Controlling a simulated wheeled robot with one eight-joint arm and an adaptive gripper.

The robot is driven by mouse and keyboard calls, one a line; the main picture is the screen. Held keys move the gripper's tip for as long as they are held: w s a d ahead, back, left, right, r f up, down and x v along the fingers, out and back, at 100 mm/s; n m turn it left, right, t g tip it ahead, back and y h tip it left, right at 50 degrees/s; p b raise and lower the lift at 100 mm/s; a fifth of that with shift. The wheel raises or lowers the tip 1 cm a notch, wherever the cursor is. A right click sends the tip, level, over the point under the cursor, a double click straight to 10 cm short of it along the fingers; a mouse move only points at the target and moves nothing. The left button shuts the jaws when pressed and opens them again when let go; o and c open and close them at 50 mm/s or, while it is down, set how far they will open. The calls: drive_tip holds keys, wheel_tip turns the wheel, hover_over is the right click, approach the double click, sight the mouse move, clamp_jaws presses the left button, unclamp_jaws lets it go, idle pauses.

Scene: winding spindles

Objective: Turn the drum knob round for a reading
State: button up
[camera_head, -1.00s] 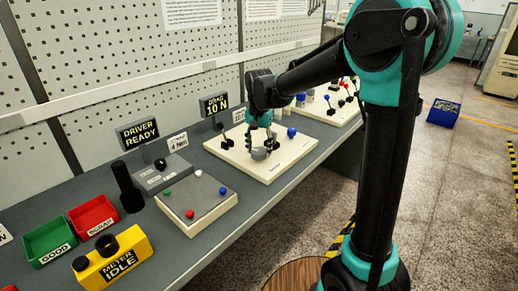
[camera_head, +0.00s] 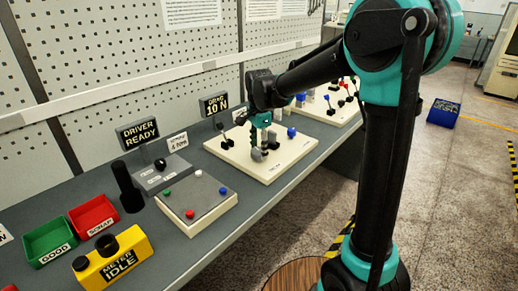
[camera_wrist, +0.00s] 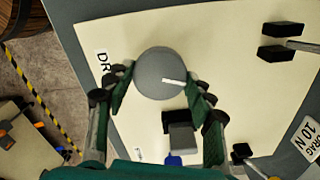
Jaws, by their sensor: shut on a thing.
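The drum knob (camera_wrist: 158,72) is a round grey disc with a white pointer mark on its right side in the wrist view. It stands on a cream board (camera_head: 286,163) on the bench. My gripper (camera_wrist: 161,88) has its two green fingers at the knob's left and right sides and is shut on it. In the head view my gripper (camera_head: 262,143) points down over the board and partly hides the knob. A label beginning "DR" is partly hidden by the left finger.
A grey block (camera_wrist: 182,138) and a blue part (camera_wrist: 173,160) sit close to the knob. Black blocks (camera_wrist: 281,40) stand on the board. Left along the bench are a button panel (camera_head: 196,200), a yellow meter reading "IDLE" (camera_head: 115,262), and red (camera_head: 93,215) and green (camera_head: 49,240) bins.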

sight(259, 151)
idle(0.4)
drive_tip(key=o, duration=1.1)
drive_tip(key=shift+o, duration=0.2)
drive_tip(key=shift+r, duration=0.1)
wheel_tip(259, 151, up, 12)
drive_tip(key=s+d+f+n, duration=0.1)
drive_tip(key=s+d+f, duration=0.1)
drive_tip(key=d+f, duration=0.1)
drive_tip(key=s+d+f+n+t, duration=0.1)
drive_tip(key=s+d+f+n, duration=0.1)
drive_tip(key=d+f, duration=0.2)
drive_tip(key=s+d+f+n+t, duration=0.1)
drive_tip(key=s+d+f+n, duration=0.1)
drive_tip(key=d, duration=0.4)
drive_tip(key=shift+d+f+y, duration=0.2)
drive_tip(key=shift+f+y, duration=0.1)
drive_tip(key=shift+f, duration=0.6)
drive_tip(key=s+d+f+n+t, duration=0.2)
drive_tip(key=s+d+f+n, duration=0.4)
drive_tip(key=s+d+f, duration=0.4)
drive_tip(key=s+f, duration=0.2)
drive_tip(key=s, duration=0.1)
drive_tip(key=shift+s+d, duration=0.15)
drive_tip(key=shift+s, duration=0.05)
